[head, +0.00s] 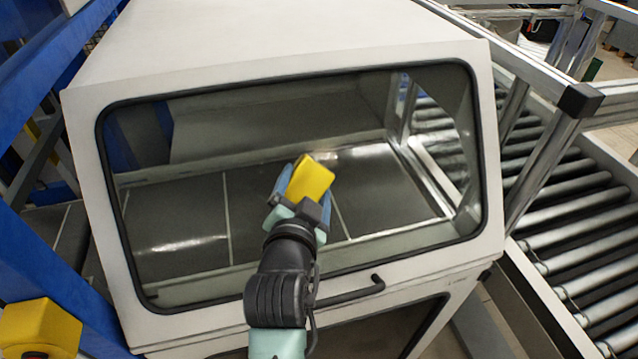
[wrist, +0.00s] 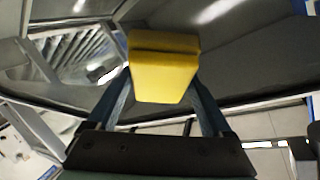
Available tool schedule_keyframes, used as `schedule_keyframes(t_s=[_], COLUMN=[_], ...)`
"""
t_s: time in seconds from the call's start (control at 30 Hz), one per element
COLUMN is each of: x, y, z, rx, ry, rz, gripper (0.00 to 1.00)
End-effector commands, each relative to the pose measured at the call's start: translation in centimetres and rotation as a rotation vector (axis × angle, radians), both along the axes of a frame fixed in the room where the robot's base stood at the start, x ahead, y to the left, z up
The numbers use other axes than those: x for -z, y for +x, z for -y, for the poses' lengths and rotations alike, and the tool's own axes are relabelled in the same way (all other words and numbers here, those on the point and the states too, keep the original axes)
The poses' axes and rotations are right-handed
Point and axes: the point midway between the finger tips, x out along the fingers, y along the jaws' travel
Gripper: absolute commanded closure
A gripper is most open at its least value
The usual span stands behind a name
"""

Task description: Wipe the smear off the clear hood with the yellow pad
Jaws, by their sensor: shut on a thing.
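The clear hood (head: 170,200) is a sloped window set in a white housing with a black seal around it. My gripper (head: 302,184) is shut on the yellow pad (head: 314,180) and holds it in front of the middle of the window. In the wrist view the pad (wrist: 164,68) sits between my two blue fingers. I cannot tell whether the pad touches the window. Pale streaks show on and through the window, but I cannot tell a smear from reflections. The pad and my arm hide part of the window.
The white housing (head: 280,40) frames the window, with a black handle (head: 350,290) below it. A roller conveyor (head: 570,230) runs along the right beside a metal post (head: 545,150). Blue frame beams (head: 45,70) stand at left, and a yellow block (head: 40,328) at lower left.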

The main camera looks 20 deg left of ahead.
Motion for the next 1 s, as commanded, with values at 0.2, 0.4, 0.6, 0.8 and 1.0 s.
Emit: schedule_keyframes(t_s=[0.2, 0.4, 0.6, 0.8, 1.0], x=[0.1, -0.8, -2.1, -2.1, -2.0], y=[-0.6, -0.2, 0.6, 1.1, 2.3], z=[-1.0, -1.2, -1.7, -1.2, 0.3], rx=[-0.002, -0.003, -0.003, 0.002, 0.005], ry=[0.000, 0.001, 0.001, 0.000, 0.000], rz=[-0.001, 0.002, 0.003, 0.001, 0.000], gripper=[0.60, 0.60, 0.60, 0.60, 0.60])
